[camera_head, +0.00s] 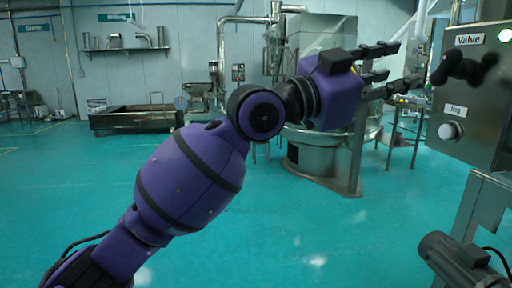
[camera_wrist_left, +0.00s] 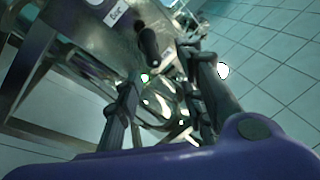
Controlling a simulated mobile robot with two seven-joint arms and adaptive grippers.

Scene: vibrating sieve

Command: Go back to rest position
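The control panel (camera_head: 480,115) stands at the right edge of the head view. A black valve handle (camera_head: 465,70) sticks out below its "Valve" label, and a round white knob (camera_head: 449,131) sits by the "Jog" label. My purple left arm reaches from the lower left, and my left gripper (camera_head: 406,65) is beside the handle with its fingers spread. In the left wrist view the gripper (camera_wrist_left: 162,66) has its fingers apart with nothing held between them. The black handle (camera_wrist_left: 149,43) shows beyond the fingertips. My right gripper is not in view.
A large metal sieve machine (camera_head: 320,155) on legs stands behind my left gripper. A grey motor (camera_head: 455,258) is at the lower right. A dark long trough (camera_head: 132,119) and a wall shelf (camera_head: 125,48) are at the back left. The green floor in front is clear.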

